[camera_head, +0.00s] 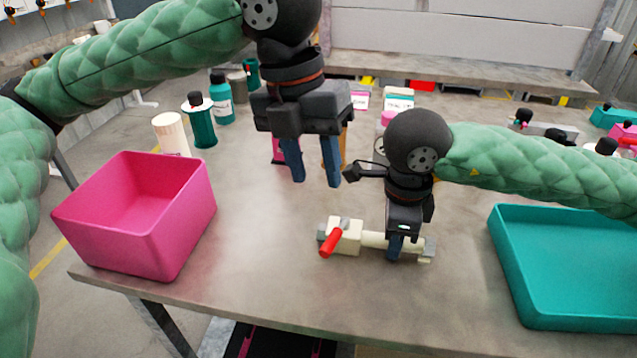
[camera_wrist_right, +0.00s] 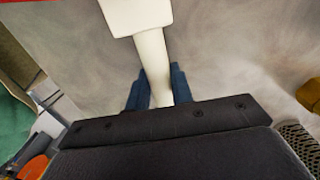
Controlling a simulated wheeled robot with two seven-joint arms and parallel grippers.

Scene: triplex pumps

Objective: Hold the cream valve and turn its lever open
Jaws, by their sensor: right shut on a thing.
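The cream valve (camera_head: 347,236) lies on the table near its front middle, with a cream pipe running to the right to a grey end. Its red lever (camera_head: 331,243) points toward the front left. My right gripper (camera_head: 396,247) is shut on the valve's pipe, right of the valve body. In the right wrist view the blue fingers (camera_wrist_right: 158,88) sit on both sides of the cream pipe (camera_wrist_right: 152,60); the lever is out of that view. My left gripper (camera_head: 313,172) is open and empty, pointing down above and behind the valve, with a gap between its blue fingers.
A pink bin (camera_head: 120,238) stands at the left front and a teal tray (camera_head: 520,290) at the right. Several bottles, including a teal one (camera_head: 203,128) and a white one (camera_head: 170,135), stand at the back left. The table is clear between the pink bin and the valve.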

